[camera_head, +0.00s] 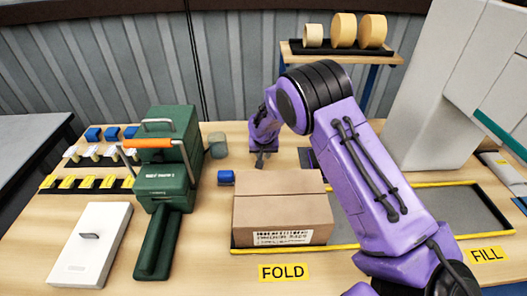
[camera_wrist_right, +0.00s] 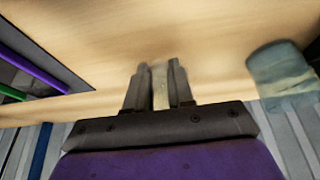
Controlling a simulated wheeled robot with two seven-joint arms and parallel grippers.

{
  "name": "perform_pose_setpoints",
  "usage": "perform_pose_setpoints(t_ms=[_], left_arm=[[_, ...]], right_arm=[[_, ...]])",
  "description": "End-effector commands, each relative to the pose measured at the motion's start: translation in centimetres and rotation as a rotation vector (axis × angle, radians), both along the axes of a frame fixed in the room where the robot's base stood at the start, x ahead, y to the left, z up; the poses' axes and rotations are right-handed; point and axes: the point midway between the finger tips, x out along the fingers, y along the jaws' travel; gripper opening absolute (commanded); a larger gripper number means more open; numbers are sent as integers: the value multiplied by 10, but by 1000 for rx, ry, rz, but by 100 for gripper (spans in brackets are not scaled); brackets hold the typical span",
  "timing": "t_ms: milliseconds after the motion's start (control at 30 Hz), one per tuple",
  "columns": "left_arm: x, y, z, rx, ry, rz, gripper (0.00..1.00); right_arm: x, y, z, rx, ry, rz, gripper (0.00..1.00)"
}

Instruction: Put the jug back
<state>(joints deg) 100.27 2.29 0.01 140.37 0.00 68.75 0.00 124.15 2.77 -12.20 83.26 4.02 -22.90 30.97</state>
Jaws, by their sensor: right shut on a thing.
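A grey-green, partly see-through cylinder (camera_head: 217,145), which may be the jug, stands on the table beside the green machine. It also shows blurred at the right in the right wrist view (camera_wrist_right: 283,72). My right gripper (camera_head: 261,160) is low over the table, behind the carton and right of the cylinder, apart from it. In the right wrist view its fingers (camera_wrist_right: 160,85) are close together on a thin pale thing (camera_wrist_right: 160,88); I cannot tell what that is. My left gripper is out of view.
A brown carton (camera_head: 282,213) sits on the yellow-edged mat (camera_head: 447,205) in front of my right arm. A green machine (camera_head: 168,160) and a white box (camera_head: 91,245) are at the left. A small blue block (camera_head: 226,177) lies near the carton. Tape rolls (camera_head: 343,30) stand on a back shelf.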

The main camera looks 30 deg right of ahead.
Motion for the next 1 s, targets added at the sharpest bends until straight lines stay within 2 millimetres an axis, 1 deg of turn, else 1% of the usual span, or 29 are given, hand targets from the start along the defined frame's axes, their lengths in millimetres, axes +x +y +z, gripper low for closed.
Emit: perform_pose_setpoints(t_ms=[233,267,300,333,567,700,767,1000], left_arm=[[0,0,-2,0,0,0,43],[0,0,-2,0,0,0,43],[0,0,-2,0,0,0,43],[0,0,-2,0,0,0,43],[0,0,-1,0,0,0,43],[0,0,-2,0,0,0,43],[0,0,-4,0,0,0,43],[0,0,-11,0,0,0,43]], right_arm=[[0,0,-3,1,1,0,0],[0,0,-3,1,1,0,29],[0,0,-3,1,1,0,42],[0,0,-3,1,1,0,48],[0,0,-3,1,1,0,48],[-2,2,6,0,0,1,48],[-5,4,16,1,-2,1,48],[-25,17,73,0,-3,2,48]])
